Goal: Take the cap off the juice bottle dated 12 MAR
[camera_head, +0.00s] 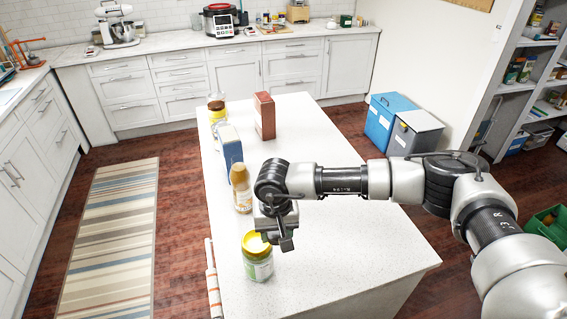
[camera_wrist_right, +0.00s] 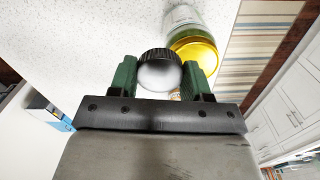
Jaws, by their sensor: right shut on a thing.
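My right gripper (camera_head: 284,240) hangs above the near part of the white island top, close behind and right of a jar with a yellow lid. In the right wrist view its two green fingers (camera_wrist_right: 158,78) are shut on a round cap (camera_wrist_right: 158,72) with a black ribbed rim and a pale face. No bottle shows beneath the cap. An amber bottle (camera_head: 240,190) stands upright on the island, left of my right gripper and apart from it. I cannot read a date on it or tell whether its mouth is open. My left gripper is out of view.
The yellow-lidded jar (camera_head: 257,257) stands near the island's left edge; it also shows beside the fingers in the wrist view (camera_wrist_right: 190,40). A blue-and-white box (camera_head: 229,146), a brown box (camera_head: 265,116) and another jar (camera_head: 217,108) stand farther back. The island's right side is clear.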

